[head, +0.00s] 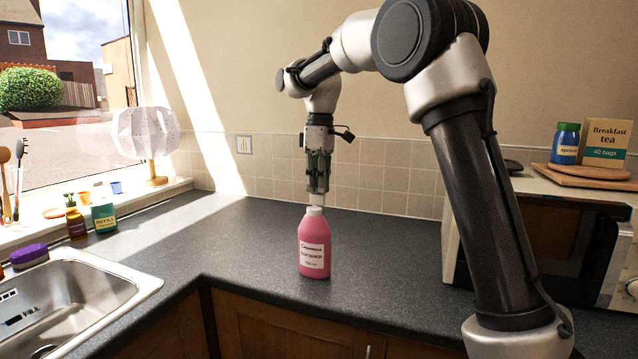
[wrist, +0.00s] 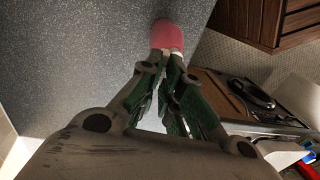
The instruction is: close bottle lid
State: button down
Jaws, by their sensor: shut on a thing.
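A pink bottle (head: 314,243) with a white label stands upright on the dark worktop. A white lid (head: 317,199) is at its top, directly above the bottle's neck and between my fingertips. My gripper (head: 317,188) points straight down over the bottle and is shut on the lid. I cannot tell whether the lid is seated fully on the neck. In the wrist view the pink bottle (wrist: 167,36) shows just beyond the closed fingertips (wrist: 167,56), which hide the lid.
A steel sink (head: 75,295) lies at the left front, with a green refill jar (head: 103,217) and a brown bottle (head: 76,223) behind it. A microwave (head: 550,235) stands at the right. The dark worktop (head: 240,235) around the bottle is clear.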

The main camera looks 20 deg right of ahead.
aim_at(316, 203)
jog(key=s+t+h, duration=0.1)
jog(key=s+a+t+h, duration=0.1)
jog(key=t, duration=0.1)
jog(key=shift+a+t+h, duration=0.3)
jog(key=shift+s+a+f+t+h, duration=0.2)
jog(key=shift+s+t+h, duration=0.15)
jog(key=shift+t, duration=0.25)
jog(key=shift+s+a+f+t+h, duration=0.15)
jog(key=shift+s+t+h, duration=0.1)
jog(key=shift+t+h, duration=0.3)
jog(key=shift+s+a+f+t+h, duration=0.15)
jog(key=shift+s+a+t+h, duration=0.15)
jog(key=shift+t, duration=0.25)
jog(key=shift+s+a+f+t+h, duration=0.1)
jog(key=shift+s+f+t+h, duration=0.1)
jog(key=shift+t+h, duration=0.25)
jog(key=f+t+h, duration=0.1)
jog(key=t, duration=0.1)
jog(key=s+t+h, duration=0.1)
jog(key=shift+s+a+f+t+h, duration=0.1)
jog(key=shift+a+f+t+h, duration=0.25)
jog(key=shift+a+f, duration=0.05)
jog(key=shift+s+a+f+t+h, duration=0.15)
jog(key=shift+f+t+h, duration=0.5)
jog(key=shift+t, duration=0.35)
jog(key=shift+s+a+f+t+h, duration=0.1)
jog(key=shift+f+t+h, duration=0.35)
jog(key=shift+t+h, duration=0.45)
jog(key=shift+d, duration=0.1)
